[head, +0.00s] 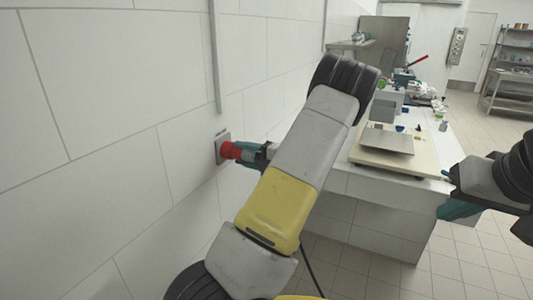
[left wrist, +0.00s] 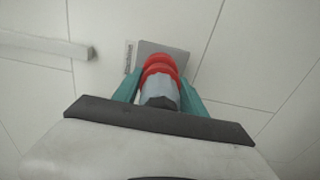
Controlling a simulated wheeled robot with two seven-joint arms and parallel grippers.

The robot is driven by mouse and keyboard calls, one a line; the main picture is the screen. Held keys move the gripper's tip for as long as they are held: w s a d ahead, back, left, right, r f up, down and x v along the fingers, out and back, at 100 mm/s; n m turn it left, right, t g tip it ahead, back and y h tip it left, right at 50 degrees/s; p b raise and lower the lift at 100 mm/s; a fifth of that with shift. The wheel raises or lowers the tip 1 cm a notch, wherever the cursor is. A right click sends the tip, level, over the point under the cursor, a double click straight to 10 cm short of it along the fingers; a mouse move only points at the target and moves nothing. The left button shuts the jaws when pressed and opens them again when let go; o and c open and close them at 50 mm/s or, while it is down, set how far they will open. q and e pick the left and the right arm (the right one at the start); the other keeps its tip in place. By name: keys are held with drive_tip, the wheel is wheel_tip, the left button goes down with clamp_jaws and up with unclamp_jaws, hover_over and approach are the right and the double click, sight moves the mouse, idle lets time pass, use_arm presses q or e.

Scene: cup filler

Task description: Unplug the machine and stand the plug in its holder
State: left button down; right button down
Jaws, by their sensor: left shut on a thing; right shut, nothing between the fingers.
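The plug has a red front and a grey body (left wrist: 158,88) and sits at a grey wall socket plate (left wrist: 172,56). In the head view the red part of the plug (head: 231,150) meets the socket plate (head: 221,147) on the left wall. My left gripper (left wrist: 158,84) is shut on the plug, with a teal finger on each side. In the head view my left gripper (head: 250,152) is partly hidden behind my left arm. My right gripper (head: 446,192) is at the right edge, shut and empty. I cannot make out the plug's holder.
A white tiled counter (head: 380,190) stands ahead, with a cream board and a flat metal plate (head: 386,139) on it. Several small items stand farther back. A dark cable (head: 313,277) hangs below my left arm. The tiled floor at right (head: 480,262) is clear.

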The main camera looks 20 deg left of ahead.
sight(259, 158)
use_arm(q)
drive_tip(key=shift+d, duration=0.15)
drive_tip(key=shift+s+d, duration=0.15)
drive_tip(key=shift+d, duration=1.3)
drive_tip(key=shift+s+d, duration=0.1)
drive_tip(key=shift+d, duration=1.3)
